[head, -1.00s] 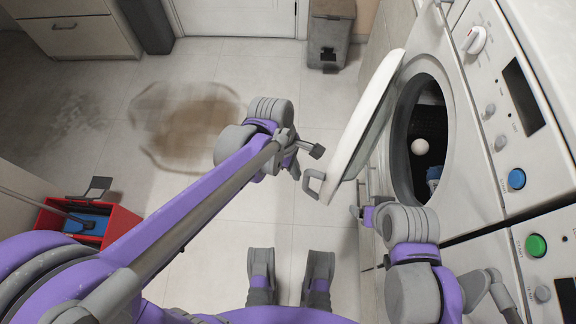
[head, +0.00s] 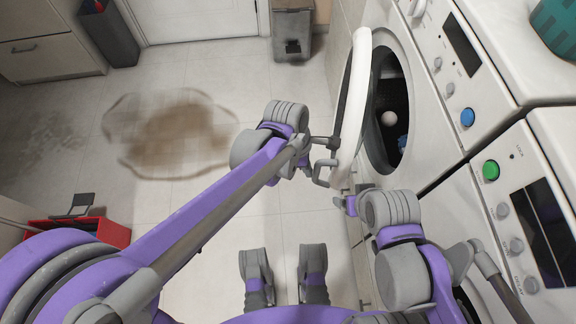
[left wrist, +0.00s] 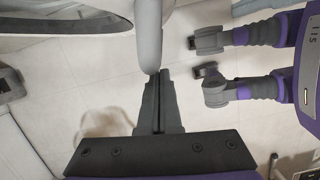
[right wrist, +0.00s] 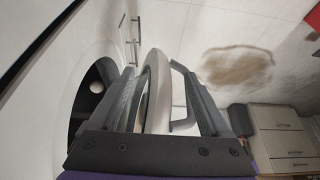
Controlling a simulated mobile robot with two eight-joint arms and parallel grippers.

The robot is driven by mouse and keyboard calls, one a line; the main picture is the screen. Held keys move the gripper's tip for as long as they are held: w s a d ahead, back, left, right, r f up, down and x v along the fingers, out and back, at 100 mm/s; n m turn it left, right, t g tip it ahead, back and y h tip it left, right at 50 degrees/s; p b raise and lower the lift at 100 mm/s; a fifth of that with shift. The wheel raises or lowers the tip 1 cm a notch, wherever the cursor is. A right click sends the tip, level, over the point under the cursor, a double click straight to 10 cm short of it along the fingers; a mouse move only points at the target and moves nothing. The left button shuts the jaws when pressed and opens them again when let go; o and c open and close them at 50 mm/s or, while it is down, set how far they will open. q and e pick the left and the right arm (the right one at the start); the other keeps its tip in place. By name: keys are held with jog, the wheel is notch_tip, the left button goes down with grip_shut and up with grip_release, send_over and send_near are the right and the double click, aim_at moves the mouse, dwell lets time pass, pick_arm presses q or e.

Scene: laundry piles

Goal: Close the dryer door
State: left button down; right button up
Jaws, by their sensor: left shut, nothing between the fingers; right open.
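The round white dryer door (head: 355,95) stands open, seen nearly edge-on in the head view. Its grey handle (head: 322,172) is at the near edge. The dryer (head: 420,120) is on the right, with its dark drum opening (head: 383,125) uncovered. My left gripper (head: 326,143) is shut and empty, its tips at the door's outer side beside the handle. In the left wrist view the tips (left wrist: 158,76) meet the door rim (left wrist: 148,35). My right gripper (head: 345,205) is open below the opening; in the right wrist view the door edge (right wrist: 157,92) appears between its fingers.
A white ball (head: 389,118) and something blue lie in the drum. A second machine (head: 520,215) stands nearer on the right, and a teal basket (head: 556,28) sits on top. A red box (head: 112,233) is on the floor at left. The floor around the brown stain (head: 170,135) is open.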

pick_arm(q)
jog(key=s+d+p, duration=0.1)
jog(key=s+d, duration=0.3)
jog(key=d, duration=0.9)
jog(key=shift+d, duration=0.2)
